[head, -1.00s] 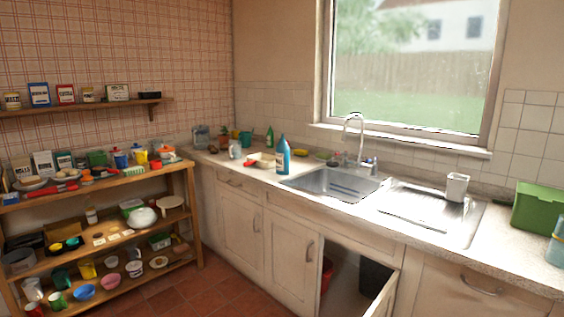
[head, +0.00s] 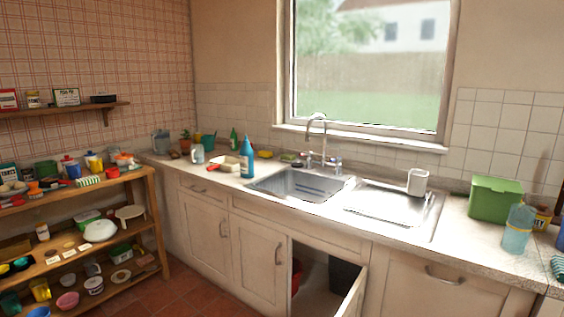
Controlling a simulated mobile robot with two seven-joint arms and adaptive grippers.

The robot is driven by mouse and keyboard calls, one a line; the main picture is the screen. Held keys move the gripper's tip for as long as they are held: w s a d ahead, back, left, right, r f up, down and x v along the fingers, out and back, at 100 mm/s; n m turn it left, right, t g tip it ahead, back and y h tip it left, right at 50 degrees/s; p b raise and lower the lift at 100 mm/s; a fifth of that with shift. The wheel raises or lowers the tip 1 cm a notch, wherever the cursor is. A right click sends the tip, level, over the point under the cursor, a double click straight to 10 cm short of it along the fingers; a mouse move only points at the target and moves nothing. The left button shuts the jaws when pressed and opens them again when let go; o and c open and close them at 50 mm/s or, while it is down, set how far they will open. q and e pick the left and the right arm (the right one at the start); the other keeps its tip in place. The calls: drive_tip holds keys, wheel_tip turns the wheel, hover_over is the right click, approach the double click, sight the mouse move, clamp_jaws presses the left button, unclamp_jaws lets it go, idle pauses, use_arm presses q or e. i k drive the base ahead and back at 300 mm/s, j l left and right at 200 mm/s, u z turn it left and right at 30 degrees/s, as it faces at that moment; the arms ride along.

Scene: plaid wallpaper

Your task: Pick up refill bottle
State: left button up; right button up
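A tall blue bottle with a pointed top (head: 247,160) stands upright on the counter, just left of the sink. A smaller green bottle (head: 233,140) stands farther back near the wall. A pale blue translucent container (head: 517,232) stands at the right end of the counter. No label is readable, so I cannot tell for sure which is the refill bottle. Neither of my grippers shows in the head view.
The sink (head: 302,186) and its drainer, holding a white cup (head: 418,182), fill the middle counter. A green box (head: 494,198) stands right. A cabinet door (head: 352,300) hangs open below. Cluttered shelves (head: 148,172) stand left; red floor shows between.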

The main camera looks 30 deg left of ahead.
sight(247, 156)
drive_tip(key=i+j+z, duration=0.1)
drive_tip(key=j+z, duration=0.15)
drive_tip(key=j, duration=0.2)
drive_tip(key=j+z, duration=0.25)
drive_tip(key=j, duration=0.2)
drive_tip(key=i+j+z, duration=0.15)
drive_tip(key=j, duration=0.85)
drive_tip(key=j+z, duration=0.1)
drive_tip(key=j, duration=0.85)
